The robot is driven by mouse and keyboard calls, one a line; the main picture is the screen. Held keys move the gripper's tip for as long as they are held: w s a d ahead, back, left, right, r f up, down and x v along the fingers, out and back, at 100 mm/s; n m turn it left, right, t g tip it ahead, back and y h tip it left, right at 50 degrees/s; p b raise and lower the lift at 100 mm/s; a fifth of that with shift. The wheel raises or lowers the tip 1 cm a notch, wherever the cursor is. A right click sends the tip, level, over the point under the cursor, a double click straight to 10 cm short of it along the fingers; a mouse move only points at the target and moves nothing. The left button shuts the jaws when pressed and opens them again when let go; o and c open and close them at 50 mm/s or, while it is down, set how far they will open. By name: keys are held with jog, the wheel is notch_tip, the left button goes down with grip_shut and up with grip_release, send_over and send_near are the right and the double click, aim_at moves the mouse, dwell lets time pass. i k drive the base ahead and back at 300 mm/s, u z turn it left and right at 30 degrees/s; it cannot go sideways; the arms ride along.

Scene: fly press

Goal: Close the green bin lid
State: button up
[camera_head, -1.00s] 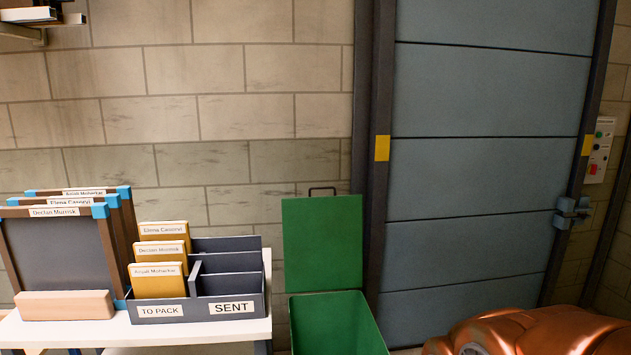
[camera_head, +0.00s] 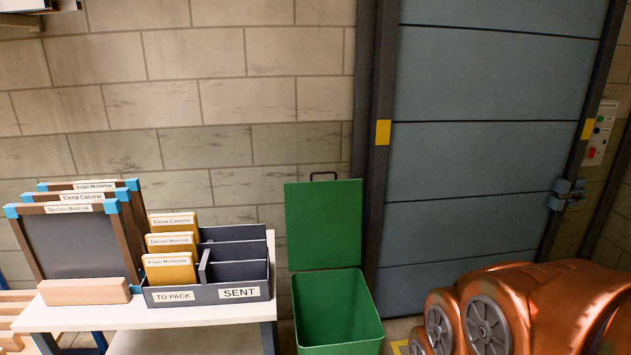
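The green bin (camera_head: 340,318) stands on the floor in front of the wall, right of the white table. Its green lid (camera_head: 324,226) is open and stands upright at the bin's back edge, with a dark wire handle (camera_head: 323,174) at the top. The bin's inside shows from above and looks empty as far as I can see. My copper-coloured arm (camera_head: 545,312) fills the lower right corner, to the right of the bin and apart from it. My gripper is not in view.
The white table (camera_head: 75,315) at the left holds a grey sorter (camera_head: 235,264) marked TO PACK and SENT with yellow cards, several framed boards (camera_head: 80,240) and a wooden block (camera_head: 85,291). A blue-grey shutter door (camera_head: 480,160) is behind, right of the bin.

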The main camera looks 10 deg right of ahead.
aim_at(323, 219)
jog(key=u, duration=0.75)
jog(key=i, duration=1.3)
jog(key=u, duration=0.5)
jog(key=i, duration=0.5)
jog(key=z, duration=0.15)
